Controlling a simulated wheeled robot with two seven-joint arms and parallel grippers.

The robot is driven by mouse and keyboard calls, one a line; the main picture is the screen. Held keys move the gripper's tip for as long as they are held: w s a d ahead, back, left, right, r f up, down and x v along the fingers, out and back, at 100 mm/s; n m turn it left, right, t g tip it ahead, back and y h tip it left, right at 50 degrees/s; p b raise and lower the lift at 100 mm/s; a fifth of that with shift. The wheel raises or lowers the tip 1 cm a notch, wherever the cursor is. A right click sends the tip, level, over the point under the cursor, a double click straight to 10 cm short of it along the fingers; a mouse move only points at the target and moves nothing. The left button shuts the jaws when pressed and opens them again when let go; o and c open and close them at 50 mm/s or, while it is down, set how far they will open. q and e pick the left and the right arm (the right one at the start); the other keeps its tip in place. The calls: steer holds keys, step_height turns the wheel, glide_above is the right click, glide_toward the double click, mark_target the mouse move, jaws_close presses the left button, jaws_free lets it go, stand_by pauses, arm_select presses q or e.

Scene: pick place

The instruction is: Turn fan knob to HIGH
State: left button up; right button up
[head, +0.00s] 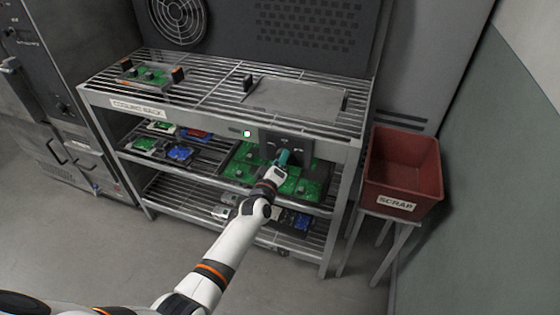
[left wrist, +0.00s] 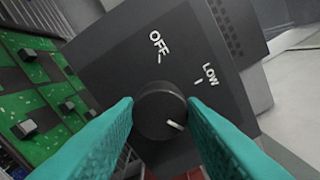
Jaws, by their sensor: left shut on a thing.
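The fan knob (left wrist: 160,112) is a round black dial on a dark control panel (left wrist: 115,75). The panel (head: 272,136) also shows on the rack's front in the head view. White OFF and LOW labels with tick marks show; no HIGH label shows, and part of the panel is hidden behind my fingers. The knob's white pointer line is turned to the lower right, past the LOW tick. My left gripper (head: 283,157) has teal fingers; in the left wrist view they (left wrist: 160,118) are closed on the knob from both sides. My right gripper is not in view.
The wire cooling rack (head: 215,85) holds circuit boards on several levels, with a grey plate (head: 295,95) on top. Green boards lie close behind and beneath my left gripper. A red scrap bin (head: 405,160) stands on a stand to the right. The fan grille (head: 178,18) is behind.

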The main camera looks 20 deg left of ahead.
arm_select(q)
steer(key=shift+f, duration=0.1)
steer(key=o, duration=1)
steer(key=s, duration=1.2)
steer(key=shift+a, duration=0.2)
